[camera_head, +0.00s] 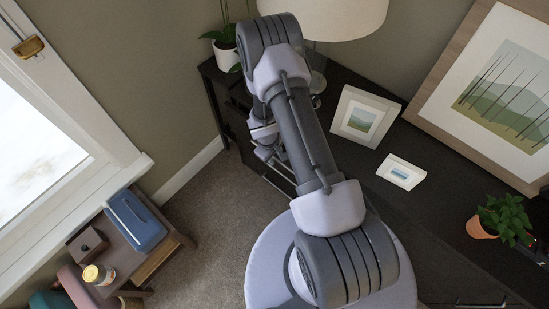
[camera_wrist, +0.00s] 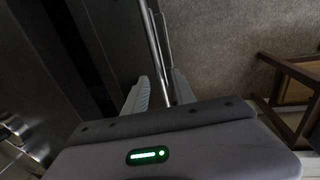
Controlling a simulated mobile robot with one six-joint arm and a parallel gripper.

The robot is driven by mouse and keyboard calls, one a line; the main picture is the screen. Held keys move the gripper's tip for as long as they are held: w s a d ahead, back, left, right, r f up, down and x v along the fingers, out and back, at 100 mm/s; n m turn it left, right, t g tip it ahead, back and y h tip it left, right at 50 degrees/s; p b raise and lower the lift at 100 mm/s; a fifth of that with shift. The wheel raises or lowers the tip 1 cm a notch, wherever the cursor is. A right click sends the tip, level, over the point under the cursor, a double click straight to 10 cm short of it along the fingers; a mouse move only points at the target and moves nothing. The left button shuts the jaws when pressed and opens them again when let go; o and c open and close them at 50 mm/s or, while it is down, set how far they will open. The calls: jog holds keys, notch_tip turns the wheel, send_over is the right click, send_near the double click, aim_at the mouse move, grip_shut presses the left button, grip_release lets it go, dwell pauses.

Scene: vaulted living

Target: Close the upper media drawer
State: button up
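The dark media cabinet (camera_head: 345,160) runs from the upper left to the lower right in the head view. My gripper (camera_head: 268,150) is low at the front of its left end, partly hidden by my arm. In the wrist view a long thin metal bar handle (camera_wrist: 152,40) runs down between the two fingers of my gripper (camera_wrist: 158,85). The fingers look apart, one on each side of the bar; firm contact is not visible. Dark drawer fronts (camera_wrist: 40,60) fill the left of the wrist view. How far the upper drawer stands out is hidden.
On the cabinet stand a lamp (camera_head: 335,15), two small frames (camera_head: 363,118) (camera_head: 401,173), a large picture (camera_head: 500,90) and potted plants (camera_head: 500,215) (camera_head: 227,55). A small wooden table (camera_head: 155,262) with a blue box (camera_head: 135,220) stands left. Carpet (camera_head: 225,205) between is clear.

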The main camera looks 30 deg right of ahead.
jog(key=shift+f, duration=0.2)
jog(key=shift+c, duration=0.2)
grip_shut()
dwell(1.0)
jog(key=shift+d, duration=0.1)
